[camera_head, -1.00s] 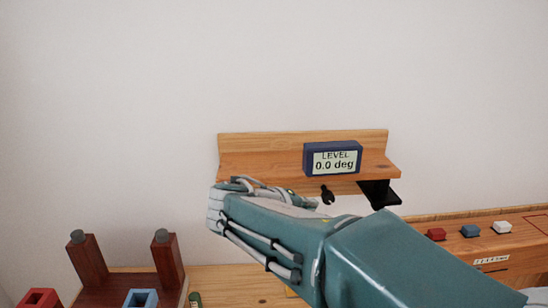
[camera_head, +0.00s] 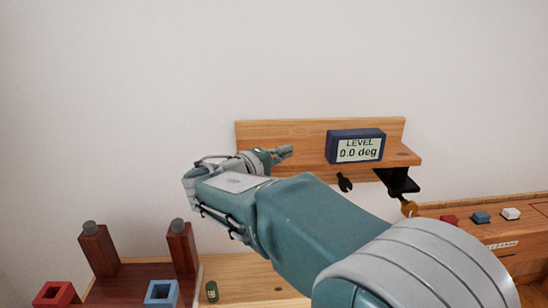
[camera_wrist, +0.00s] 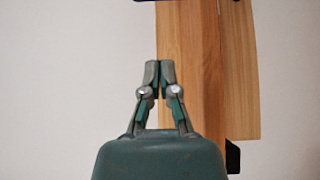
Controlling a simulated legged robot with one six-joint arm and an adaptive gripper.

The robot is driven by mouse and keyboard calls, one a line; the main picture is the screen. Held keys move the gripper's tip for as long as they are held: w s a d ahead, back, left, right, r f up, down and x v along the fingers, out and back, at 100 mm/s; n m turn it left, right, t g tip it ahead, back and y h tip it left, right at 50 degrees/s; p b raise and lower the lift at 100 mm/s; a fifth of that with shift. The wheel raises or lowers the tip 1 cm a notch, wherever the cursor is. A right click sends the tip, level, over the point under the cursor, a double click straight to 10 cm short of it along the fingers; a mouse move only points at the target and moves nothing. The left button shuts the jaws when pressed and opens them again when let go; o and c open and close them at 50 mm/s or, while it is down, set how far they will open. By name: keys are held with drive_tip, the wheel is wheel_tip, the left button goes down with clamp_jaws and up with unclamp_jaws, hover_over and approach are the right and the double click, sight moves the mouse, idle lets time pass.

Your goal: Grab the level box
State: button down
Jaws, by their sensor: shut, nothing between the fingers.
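The level box (camera_head: 356,146) is dark blue with a pale screen reading "LEVEL 0.0 deg". It stands upright on a wooden wall shelf (camera_head: 300,130), right of the shelf's middle. My gripper (camera_head: 284,153) is at the left part of the shelf, left of the box and apart from it, pointing right. In the wrist view my gripper (camera_wrist: 159,70) has its fingertips together with nothing between them. The shelf (camera_wrist: 205,60) runs lengthwise up that view. A dark edge at the very top there may be the box, mostly cut off.
A black bracket (camera_head: 398,181) and a dark wrench-like tool (camera_head: 344,183) are under the shelf. Below stand a reddish wooden brace (camera_head: 130,272), a red holder (camera_head: 57,294) and a blue holder (camera_head: 162,293). Small blocks (camera_head: 481,217) lie on a wooden ledge at right.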

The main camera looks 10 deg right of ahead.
sight(328, 147)
drive_tip(key=x, duration=0.4)
drive_tip(key=shift+s+d, duration=0.15)
drive_tip(key=d, duration=0.3)
drive_tip(key=shift+d, duration=0.55)
drive_tip(key=shift+s+d, duration=0.1)
drive_tip(key=shift+d, duration=0.7)
drive_tip(key=shift+s+d, duration=0.15)
drive_tip(key=shift+d, duration=0.6)
drive_tip(key=shift+w+a, duration=0.1)
